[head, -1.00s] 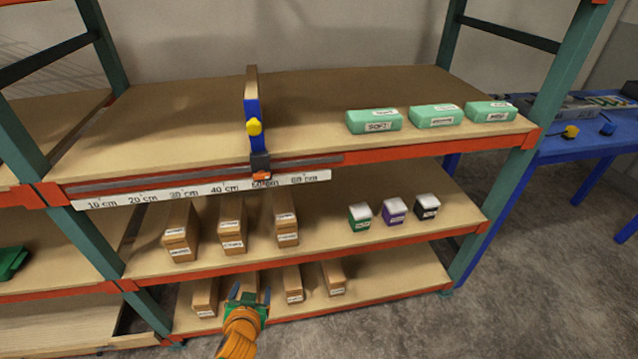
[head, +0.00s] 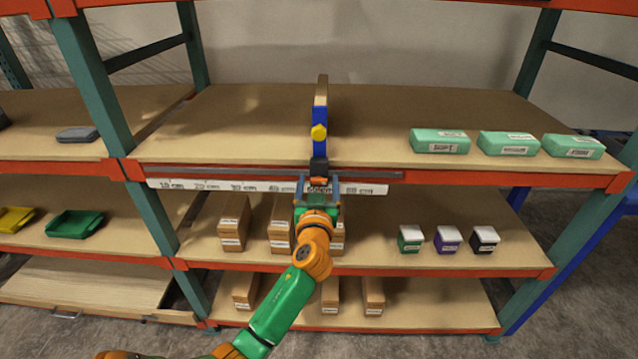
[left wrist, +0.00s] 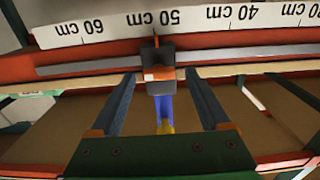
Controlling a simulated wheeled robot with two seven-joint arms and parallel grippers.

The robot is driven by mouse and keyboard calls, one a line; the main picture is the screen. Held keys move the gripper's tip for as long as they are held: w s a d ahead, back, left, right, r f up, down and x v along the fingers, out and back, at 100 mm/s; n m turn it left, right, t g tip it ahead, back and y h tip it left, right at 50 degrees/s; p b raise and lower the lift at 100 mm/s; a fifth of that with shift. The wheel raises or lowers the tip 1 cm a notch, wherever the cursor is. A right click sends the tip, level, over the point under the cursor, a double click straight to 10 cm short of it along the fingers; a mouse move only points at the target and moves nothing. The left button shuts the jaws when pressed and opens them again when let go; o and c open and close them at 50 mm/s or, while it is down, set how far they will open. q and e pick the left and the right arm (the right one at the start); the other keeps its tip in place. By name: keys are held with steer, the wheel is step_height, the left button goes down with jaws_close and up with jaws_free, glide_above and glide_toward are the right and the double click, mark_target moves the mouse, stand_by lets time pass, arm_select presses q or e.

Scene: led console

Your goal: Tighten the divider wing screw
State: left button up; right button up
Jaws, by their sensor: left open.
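The divider (head: 320,105), blue-fronted with a yellow knob (head: 319,132), stands upright on the top shelf. At its foot a dark clamp block (head: 319,166) sits on the front rail, with a small orange piece (head: 318,181) that looks like the wing screw. In the left wrist view, which is upside down, the orange piece (left wrist: 158,73) shows on the block by the 50 cm mark. My left gripper (head: 318,190) is open in front of the clamp. Its two fingers lie on either side of the block in the left wrist view, apart from it. My right gripper is out of view.
A white ruler strip (head: 222,186) runs along the top shelf's front edge. Green boxes (head: 440,141) stand to the right on that shelf. Brown boxes (head: 233,221) and small white-topped boxes (head: 447,240) stand below. The top shelf (head: 240,125) beside the divider is clear.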

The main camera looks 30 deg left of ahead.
arm_select(q)
jaws_close()
steer(key=shift+m, duration=0.3)
steer(key=m, duration=0.5)
steer(key=shift+w+d+p, duration=0.1)
steer(key=shift+d+p, duration=0.05)
steer(key=shift+p, duration=0.15)
steer(key=m, duration=0.3)
steer(key=m+p, duration=0.1)
steer(key=m, duration=0.2)
steer(key=shift+w+f+m, duration=0.1)
steer(key=shift+f+m, duration=0.1)
steer(key=shift+m, duration=0.2)
steer(key=m+p, duration=0.2)
steer(key=m, duration=0.4)
steer(key=shift+f, duration=0.2)
steer(key=m+p, duration=0.1)
steer(key=m, duration=0.2)
steer(key=shift+f+m, duration=0.15)
steer(key=shift+m, duration=0.25)
steer(key=shift+d+f+m+p, duration=0.15)
steer(key=shift+m+p, duration=0.3)
steer(key=shift+m, duration=1.35)
